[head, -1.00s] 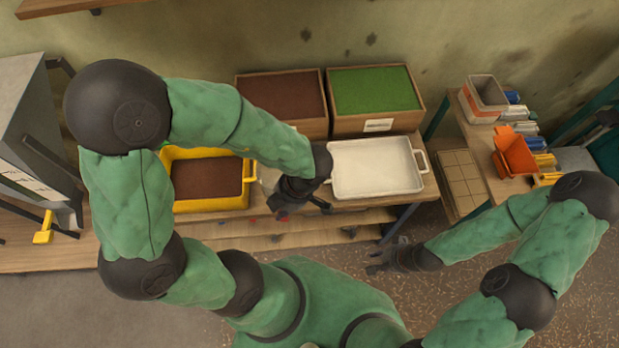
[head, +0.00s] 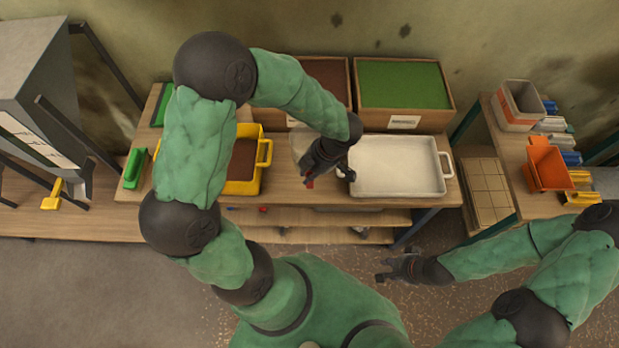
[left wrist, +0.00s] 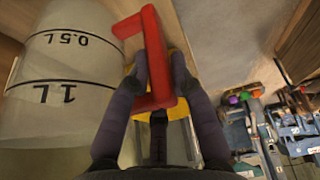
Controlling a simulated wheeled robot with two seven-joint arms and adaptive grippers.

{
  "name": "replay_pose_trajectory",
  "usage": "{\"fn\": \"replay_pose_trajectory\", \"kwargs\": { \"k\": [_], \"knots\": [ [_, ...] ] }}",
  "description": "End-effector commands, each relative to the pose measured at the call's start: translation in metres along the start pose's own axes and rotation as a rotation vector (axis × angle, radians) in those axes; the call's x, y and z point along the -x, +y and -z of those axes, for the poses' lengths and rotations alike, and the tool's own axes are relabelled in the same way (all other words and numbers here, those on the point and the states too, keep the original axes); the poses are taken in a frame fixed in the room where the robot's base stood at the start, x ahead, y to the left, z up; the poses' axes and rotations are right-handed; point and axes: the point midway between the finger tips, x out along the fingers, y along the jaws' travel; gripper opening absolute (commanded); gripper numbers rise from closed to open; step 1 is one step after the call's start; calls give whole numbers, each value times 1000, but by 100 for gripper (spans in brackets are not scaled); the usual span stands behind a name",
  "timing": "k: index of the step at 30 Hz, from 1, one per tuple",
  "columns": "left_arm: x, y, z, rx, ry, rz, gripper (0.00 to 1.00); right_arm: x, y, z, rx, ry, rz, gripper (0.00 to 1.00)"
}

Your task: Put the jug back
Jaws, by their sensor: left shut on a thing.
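The jug is a translucent whitish vessel with black 0.5 L and 1 L marks and a red handle. It fills the left side of the left wrist view (left wrist: 65,75). My left gripper (left wrist: 155,78) is shut on the red handle (left wrist: 148,25). In the head view my left gripper (head: 328,172) is over the bench, between the yellow tub and the white tray. The jug (head: 300,142) is mostly hidden there by my arm. I cannot tell whether its base touches the bench. My right gripper (head: 388,268) is open and empty, above the floor in front of the bench.
The yellow tub (head: 262,172) of brown material stands left, the white tray (head: 398,165) right. Behind are wooden boxes with brown (head: 325,75) and green (head: 404,85) contents. A green scoop (head: 134,168) lies at left.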

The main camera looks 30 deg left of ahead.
Motion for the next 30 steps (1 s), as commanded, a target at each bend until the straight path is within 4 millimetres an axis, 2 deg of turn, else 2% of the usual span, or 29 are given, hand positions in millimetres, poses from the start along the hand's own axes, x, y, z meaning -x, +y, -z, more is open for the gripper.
{"fn": "replay_pose_trajectory", "kwargs": {
  "k": [8,15,27,28,30],
  "knots": [
    [-13,12,-10,1,0,-1,0,-6,2,0,0,0,0,30],
    [-42,12,-22,1,0,0,0,-23,8,1,0,0,0,30],
    [-43,12,-23,1,0,-1,0,-19,7,1,0,0,0,30],
    [-44,12,-23,1,-1,-2,28,-19,7,1,0,0,0,30],
    [-44,12,-23,1,-1,-2,48,-19,7,1,0,0,0,30]
  ]
}}
